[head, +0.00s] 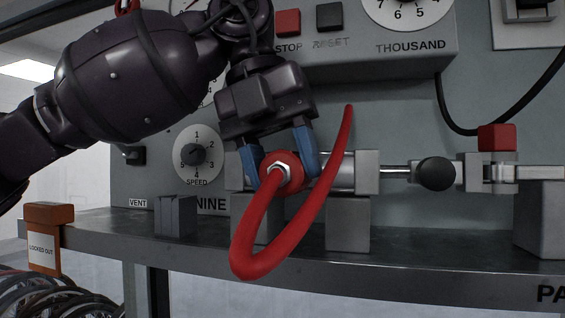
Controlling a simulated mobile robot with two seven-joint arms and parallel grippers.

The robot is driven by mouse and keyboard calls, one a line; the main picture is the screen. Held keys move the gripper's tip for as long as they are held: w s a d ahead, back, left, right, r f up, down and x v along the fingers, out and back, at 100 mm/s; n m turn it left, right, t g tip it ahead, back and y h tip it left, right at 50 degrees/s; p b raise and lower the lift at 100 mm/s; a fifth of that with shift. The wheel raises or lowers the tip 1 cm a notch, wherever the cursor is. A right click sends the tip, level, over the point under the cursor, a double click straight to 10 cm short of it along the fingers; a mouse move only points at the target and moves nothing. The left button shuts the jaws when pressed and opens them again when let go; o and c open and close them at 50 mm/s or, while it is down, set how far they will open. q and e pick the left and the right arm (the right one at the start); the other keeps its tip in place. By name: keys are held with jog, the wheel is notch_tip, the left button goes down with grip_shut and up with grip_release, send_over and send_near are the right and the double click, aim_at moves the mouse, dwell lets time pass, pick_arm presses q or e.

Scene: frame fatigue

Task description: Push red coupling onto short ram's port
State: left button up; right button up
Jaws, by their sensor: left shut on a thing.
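The red coupling (269,168) with a silver hex nut is held in front of the short ram's metal cylinder (345,172). A red hose (262,262) loops down from it and curves up to the right. My left gripper (279,170) is shut on the coupling, with one blue finger on each side. The coupling and gripper cover the left part of the ram. The port is hidden, so I cannot tell whether the coupling touches it. My right gripper is not in view.
The ram rests on grey blocks (348,225) on a metal shelf (420,263). Its rod runs right to a black ball (436,173) and a red-topped clamp (497,138). A control box (370,68) overhangs behind. A grey block (175,216) and an orange lockout box (46,232) are at left.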

pick_arm(q)
jog(key=shift+w, duration=0.15)
jog(key=o, duration=0.9)
jog(key=shift+w+d, duration=0.1)
jog(key=shift+w, duration=0.05)
jog(key=shift+a+r, duration=0.2)
jog(key=shift+r, duration=0.35)
jog(key=shift+w+a+r+b, duration=0.25)
jog(key=shift+a+r+b, duration=0.15)
jog(key=shift+a+r, duration=0.4)
jog(key=w+a, duration=0.1)
jog(key=a, duration=0.2)
jog(key=w+a, duration=0.1)
jog(key=a, duration=0.3)
jog(key=w+a+b, duration=0.1)
jog(key=a, duration=0.2)
jog(key=shift+w+a+r, duration=0.1)
jog(key=shift+w+a, duration=0.05)
jog(key=shift+a, duration=0.05)
